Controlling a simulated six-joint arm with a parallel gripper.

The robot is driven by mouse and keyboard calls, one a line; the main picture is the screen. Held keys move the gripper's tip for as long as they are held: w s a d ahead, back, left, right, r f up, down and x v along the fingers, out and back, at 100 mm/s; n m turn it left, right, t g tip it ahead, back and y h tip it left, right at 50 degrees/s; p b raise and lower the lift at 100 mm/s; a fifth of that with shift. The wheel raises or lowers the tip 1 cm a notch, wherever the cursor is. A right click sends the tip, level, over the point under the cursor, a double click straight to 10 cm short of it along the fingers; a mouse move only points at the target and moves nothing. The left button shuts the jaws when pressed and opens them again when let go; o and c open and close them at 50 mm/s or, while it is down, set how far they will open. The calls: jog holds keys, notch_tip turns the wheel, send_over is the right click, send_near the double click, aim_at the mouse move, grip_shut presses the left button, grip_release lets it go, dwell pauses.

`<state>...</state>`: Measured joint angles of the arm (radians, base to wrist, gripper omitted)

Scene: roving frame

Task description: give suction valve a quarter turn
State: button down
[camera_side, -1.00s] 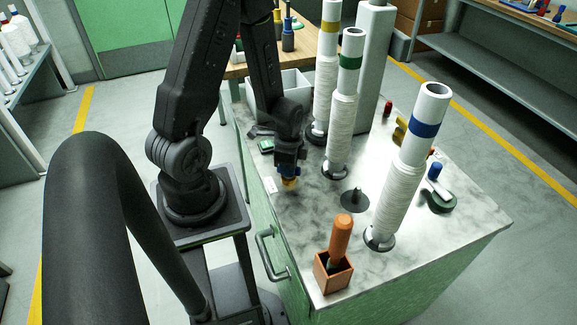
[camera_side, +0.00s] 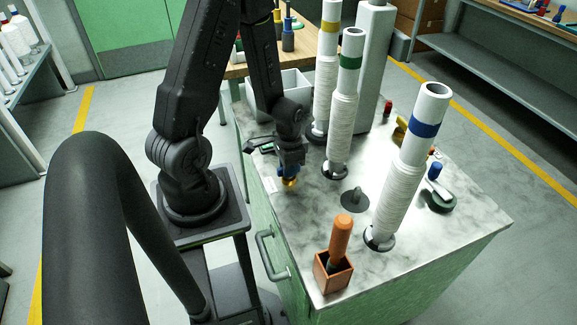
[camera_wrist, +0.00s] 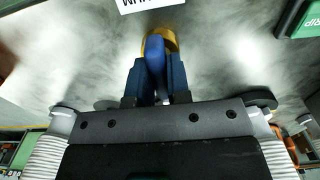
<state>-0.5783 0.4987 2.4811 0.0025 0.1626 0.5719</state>
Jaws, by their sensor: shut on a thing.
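My gripper (camera_wrist: 158,90) points down at the near-left part of the metal bench top. Its blue fingers are shut on the upright blue handle (camera_wrist: 154,60) of the suction valve, with one finger on each side. The valve's round brass-yellow body (camera_wrist: 172,40) shows just past the fingertips. In the side view, my gripper (camera_side: 288,170) stands over the same yellow body (camera_side: 290,183), and the fingers hide most of the handle. The handle's exact angle cannot be told from the side.
Tall white wrapped columns with yellow, green (camera_side: 345,110) and blue (camera_side: 405,165) bands stand on the bench top (camera_side: 310,225). An orange-handled tool (camera_side: 340,235) stands in a small box (camera_side: 330,285) at the front. A printed label (camera_wrist: 150,3) and a green block (camera_wrist: 302,18) lie near the valve.

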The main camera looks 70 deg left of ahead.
dwell(0.3)
jog(key=c, duration=1.1)
grip_release()
notch_tip(320, 180, up, 14)
jog(key=shift+f, duration=0.1)
jog(key=s+d+r+t, duration=0.1)
jog(key=d+r+t, duration=0.1)
jog(key=d+r, duration=0.3)
jog(key=s+d+r+t, duration=0.1)
jog(key=d+r, duration=0.4)
jog(key=s+d+r+t, duration=0.2)
jog(key=d+r, duration=0.3)
jog(key=shift+t, duration=0.3)
